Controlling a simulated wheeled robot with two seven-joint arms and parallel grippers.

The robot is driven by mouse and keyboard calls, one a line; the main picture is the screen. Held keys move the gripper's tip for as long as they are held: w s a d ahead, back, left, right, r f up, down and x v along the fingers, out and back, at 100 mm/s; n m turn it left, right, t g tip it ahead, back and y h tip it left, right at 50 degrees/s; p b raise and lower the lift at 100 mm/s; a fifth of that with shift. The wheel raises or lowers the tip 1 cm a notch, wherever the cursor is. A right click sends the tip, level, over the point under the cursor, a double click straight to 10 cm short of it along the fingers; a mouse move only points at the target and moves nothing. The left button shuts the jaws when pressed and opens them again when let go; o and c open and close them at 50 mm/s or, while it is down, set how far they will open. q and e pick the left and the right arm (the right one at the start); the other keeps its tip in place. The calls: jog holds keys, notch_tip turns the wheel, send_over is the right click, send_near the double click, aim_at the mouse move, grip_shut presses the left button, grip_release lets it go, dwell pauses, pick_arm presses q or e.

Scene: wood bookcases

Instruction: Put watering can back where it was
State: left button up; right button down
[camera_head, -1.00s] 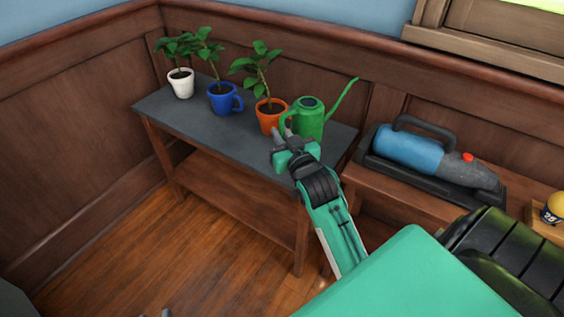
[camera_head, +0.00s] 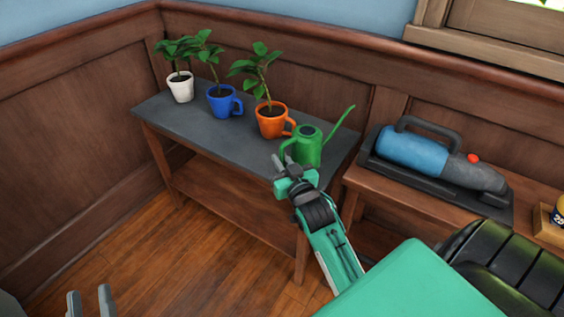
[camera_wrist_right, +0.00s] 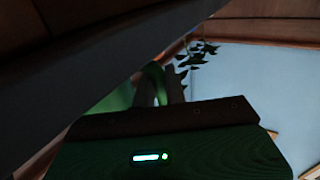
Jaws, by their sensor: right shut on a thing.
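My right gripper (camera_head: 281,163) is shut on the can's handle, on the can's left front side. I cannot tell whether the can's base touches the tabletop. In the dark right wrist view, green parts of the can (camera_wrist_right: 118,99) show by the fingers. My left gripper (camera_head: 90,300) is at the bottom left, its fingers apart and empty, away from the table.
A white pot (camera_head: 181,90) and a blue mug planter (camera_head: 222,104), both with plants, stand farther left on the table. A blue and grey handheld vacuum (camera_head: 425,160) lies on a lower wooden bench at right. Bare tabletop lies in front of the planters.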

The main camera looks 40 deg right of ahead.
jog(key=c, duration=1.9)
grip_release()
jog(key=shift+f, duration=0.1)
jog(key=o, duration=0.4)
jog(key=shift+o, duration=0.2)
